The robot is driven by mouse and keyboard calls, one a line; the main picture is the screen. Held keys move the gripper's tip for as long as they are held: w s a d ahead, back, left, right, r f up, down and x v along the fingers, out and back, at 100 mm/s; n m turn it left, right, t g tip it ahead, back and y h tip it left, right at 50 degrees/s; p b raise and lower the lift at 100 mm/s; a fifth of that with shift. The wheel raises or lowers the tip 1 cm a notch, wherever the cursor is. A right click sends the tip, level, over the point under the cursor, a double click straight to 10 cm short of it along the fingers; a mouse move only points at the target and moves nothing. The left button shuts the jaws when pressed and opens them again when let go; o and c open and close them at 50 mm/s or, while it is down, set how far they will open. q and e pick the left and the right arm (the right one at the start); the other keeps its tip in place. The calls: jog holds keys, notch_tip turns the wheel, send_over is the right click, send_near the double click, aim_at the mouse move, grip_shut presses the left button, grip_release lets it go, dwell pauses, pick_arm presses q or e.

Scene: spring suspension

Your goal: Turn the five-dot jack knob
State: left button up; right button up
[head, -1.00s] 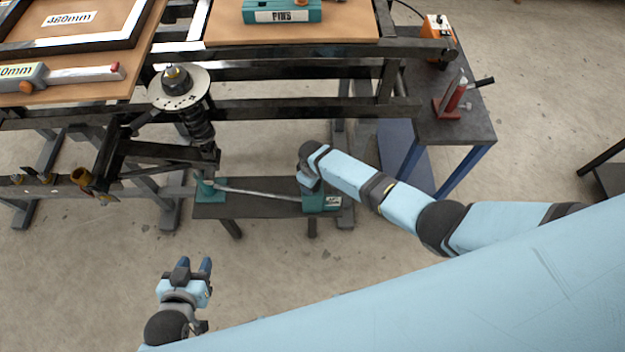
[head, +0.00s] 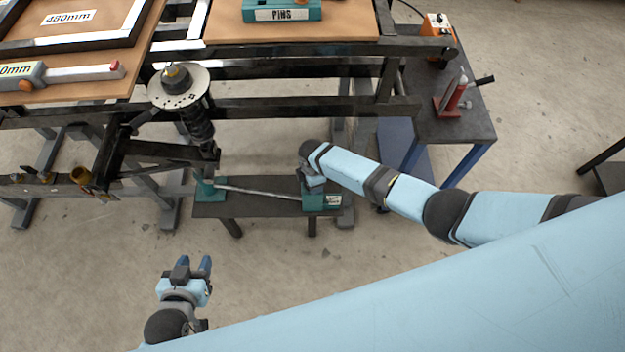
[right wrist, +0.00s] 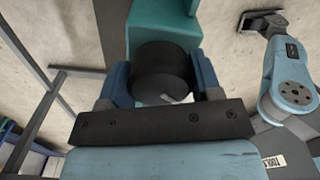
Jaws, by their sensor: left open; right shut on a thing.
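The jack stands on a low dark stand, with a teal block (head: 322,199) at its right end and a long metal bar (head: 262,192) running left to a teal foot (head: 206,188). My right gripper reaches down at the teal block in the head view, its fingers hidden there. In the right wrist view my right gripper (right wrist: 160,90) is shut on a round black knob (right wrist: 160,72), one blue finger on each side. The teal jack body (right wrist: 161,28) shows behind the knob. No dots are readable. My left gripper (head: 192,265) is open and empty, low on the left over bare floor.
A suspension spring unit (head: 195,118) with a round top plate hangs at the dark frame above the jack's left end. A dark side table (head: 440,125) with a red tool (head: 452,97) stands right. Floor is free in front of the stand.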

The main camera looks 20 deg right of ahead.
jog(key=n+b, duration=0.1)
jog(key=n, duration=0.3)
jog(key=shift+n, duration=0.3)
jog(key=shift+n+b, duration=0.3)
jog(key=shift+n, duration=1.3)
jog(key=o, duration=0.9)
notch_tip(320, 180, up, 14)
jog(key=shift+f+p, duration=0.1)
jog(key=shift+p, duration=0.4)
